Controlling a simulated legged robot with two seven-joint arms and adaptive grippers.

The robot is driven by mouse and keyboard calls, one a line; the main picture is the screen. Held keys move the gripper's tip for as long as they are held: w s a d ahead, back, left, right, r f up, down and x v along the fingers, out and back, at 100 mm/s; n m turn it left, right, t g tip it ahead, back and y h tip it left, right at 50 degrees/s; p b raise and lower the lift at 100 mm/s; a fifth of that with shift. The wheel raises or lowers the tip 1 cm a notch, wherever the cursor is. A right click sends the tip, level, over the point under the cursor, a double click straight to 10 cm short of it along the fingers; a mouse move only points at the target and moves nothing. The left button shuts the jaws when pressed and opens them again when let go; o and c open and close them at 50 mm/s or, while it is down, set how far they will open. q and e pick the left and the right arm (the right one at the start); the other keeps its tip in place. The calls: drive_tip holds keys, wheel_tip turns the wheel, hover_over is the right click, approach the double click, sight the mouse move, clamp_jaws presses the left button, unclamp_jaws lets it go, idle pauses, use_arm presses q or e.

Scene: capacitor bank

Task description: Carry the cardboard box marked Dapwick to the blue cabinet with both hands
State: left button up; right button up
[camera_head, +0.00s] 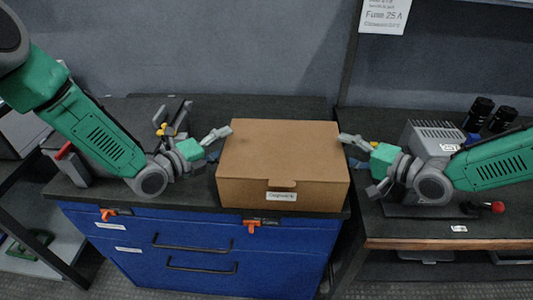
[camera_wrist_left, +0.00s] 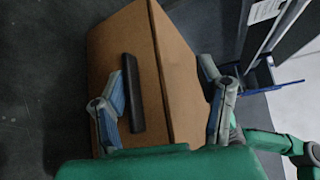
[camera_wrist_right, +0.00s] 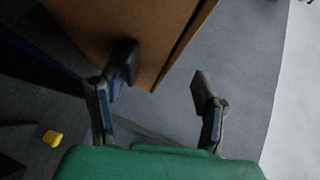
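The brown cardboard box (camera_head: 285,150) is closed and level, with a small white label on its front, too small to read surely. It is over the right part of the black top of the blue cabinet (camera_head: 200,262); I cannot tell whether it rests there or is slightly above. My left gripper (camera_head: 219,144) is open at the box's left side. My right gripper (camera_head: 350,150) is open at its right side. The box fills much of the left wrist view (camera_wrist_left: 180,75) and the upper part of the right wrist view (camera_wrist_right: 130,20). Exact finger contact is unclear.
A grey vented device (camera_head: 433,140) and black cylinders (camera_head: 490,115) stand on the right bench, close to my right arm. Grey equipment with a red handle (camera_head: 64,151) is on the left. Orange latches (camera_head: 252,225) sit on the cabinet front. A wall stands behind.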

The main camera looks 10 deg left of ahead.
use_arm(q)
drive_tip(key=shift+o, duration=0.6)
drive_tip(key=shift+w+a, duration=0.1)
drive_tip(key=shift+a, duration=0.3)
use_arm(e)
drive_tip(key=shift+a, duration=0.2)
use_arm(q)
drive_tip(key=o, duration=0.7)
drive_tip(key=shift+a, duration=0.2)
use_arm(e)
drive_tip(key=shift+a+r, duration=0.1)
drive_tip(key=shift+a, duration=0.1)
drive_tip(key=shift+d, duration=0.2)
use_arm(q)
drive_tip(key=shift+s+a, duration=0.15)
drive_tip(key=shift+s, duration=0.25)
use_arm(e)
drive_tip(key=shift+w+d, duration=0.1)
use_arm(q)
drive_tip(key=v, duration=1.1)
